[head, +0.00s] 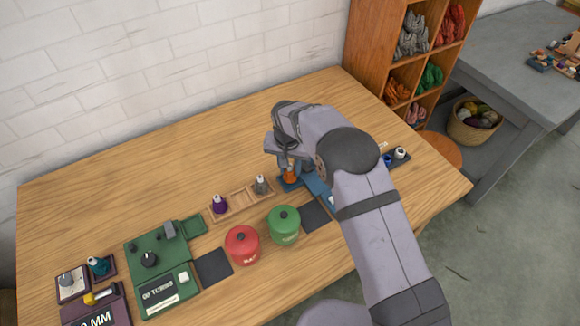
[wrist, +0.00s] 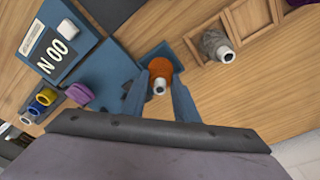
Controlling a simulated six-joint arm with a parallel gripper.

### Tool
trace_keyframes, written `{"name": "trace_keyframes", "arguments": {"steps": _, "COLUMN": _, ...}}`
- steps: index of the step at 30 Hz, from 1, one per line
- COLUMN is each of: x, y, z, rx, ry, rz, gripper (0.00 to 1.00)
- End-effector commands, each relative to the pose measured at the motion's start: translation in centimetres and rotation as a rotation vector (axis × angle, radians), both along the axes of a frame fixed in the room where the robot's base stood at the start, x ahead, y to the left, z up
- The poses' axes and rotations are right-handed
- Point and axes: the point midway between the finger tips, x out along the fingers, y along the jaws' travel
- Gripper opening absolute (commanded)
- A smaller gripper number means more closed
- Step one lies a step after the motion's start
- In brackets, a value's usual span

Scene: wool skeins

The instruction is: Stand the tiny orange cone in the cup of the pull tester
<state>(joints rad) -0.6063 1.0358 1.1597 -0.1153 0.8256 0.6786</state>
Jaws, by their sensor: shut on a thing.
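The tiny orange cone (head: 290,174) has a white tip and stands about upright between the fingers of my gripper (head: 289,168). In the wrist view the cone (wrist: 160,70) lies between the two fingertips of my gripper (wrist: 160,88), which is shut on it. The pull tester (wrist: 78,45) is blue with an "N 00" display. Its small square blue cup (wrist: 146,57) shows around and behind the cone. I cannot tell whether the cone's base touches the cup floor. In the head view my arm hides much of the pull tester (head: 316,186).
A wooden tray (head: 240,201) holds a purple cone (head: 219,204) and a grey cone (head: 261,185). A red pot (head: 242,244) and a green pot (head: 284,225) stand in front. A green tester (head: 160,270) is at left. The table's back is clear.

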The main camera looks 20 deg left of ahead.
Motion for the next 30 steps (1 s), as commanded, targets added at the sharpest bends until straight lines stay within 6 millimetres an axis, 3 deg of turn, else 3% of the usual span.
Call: {"name": "trace_keyframes", "arguments": {"steps": 30, "x": 0.00, "y": 0.00, "z": -0.56, "rx": 0.000, "ry": 0.000, "rz": 0.000, "gripper": 0.06}}
